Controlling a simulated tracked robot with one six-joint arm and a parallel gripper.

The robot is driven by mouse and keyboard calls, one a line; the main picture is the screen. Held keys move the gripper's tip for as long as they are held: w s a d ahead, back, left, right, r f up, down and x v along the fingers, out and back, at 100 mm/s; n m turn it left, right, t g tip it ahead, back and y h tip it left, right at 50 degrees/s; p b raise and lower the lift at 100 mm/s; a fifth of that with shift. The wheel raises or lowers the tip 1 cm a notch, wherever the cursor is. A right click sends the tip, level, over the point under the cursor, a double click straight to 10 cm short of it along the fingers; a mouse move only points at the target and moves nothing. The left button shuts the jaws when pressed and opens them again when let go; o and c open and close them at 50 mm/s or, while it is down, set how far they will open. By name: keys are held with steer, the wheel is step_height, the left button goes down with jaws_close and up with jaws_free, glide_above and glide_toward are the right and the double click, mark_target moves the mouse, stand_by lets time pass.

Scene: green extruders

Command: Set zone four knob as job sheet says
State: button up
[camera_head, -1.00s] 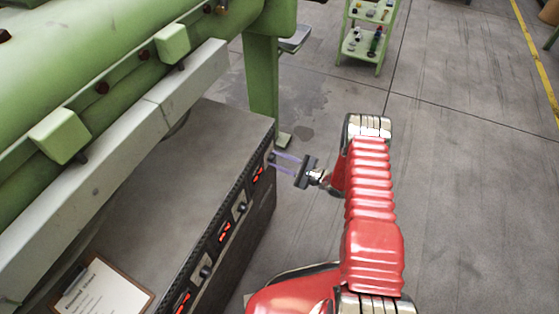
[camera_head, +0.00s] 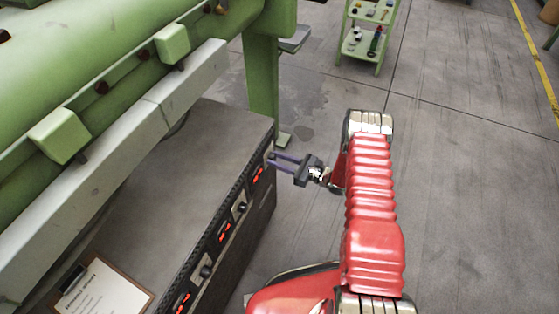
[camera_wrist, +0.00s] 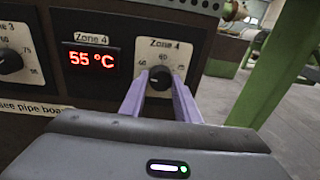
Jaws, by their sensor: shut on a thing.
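The zone four knob (camera_wrist: 160,78) is a black dial on a pale scale plate marked "Zone 4" in the wrist view. My gripper (camera_wrist: 160,88) is shut on this knob, with one purple finger on each side of it. In the head view my gripper (camera_head: 272,160) reaches the far end of the control box front. The zone four display (camera_wrist: 91,60) reads 55 °C in red. The job sheet (camera_head: 105,291) lies on a brown clipboard on the box top; its text is too small to read.
The dark control box (camera_head: 225,240) carries more red displays and knobs along its front. The zone three knob (camera_wrist: 10,62) is left of the display. The green extruder (camera_head: 110,70) stands above the box. A green shelf cart (camera_head: 362,40) stands behind. Floor on the right is clear.

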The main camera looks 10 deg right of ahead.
steer(key=m, duration=0.3)
steer(key=shift+s+a, duration=0.1)
steer(key=shift+a, duration=0.15)
steer(key=shift+g, duration=0.3)
steer(key=o, duration=1)
steer(key=shift+d+m, duration=0.1)
steer(key=shift+m, duration=0.2)
steer(key=shift+o, duration=0.2)
steer(key=shift+d, duration=0.15)
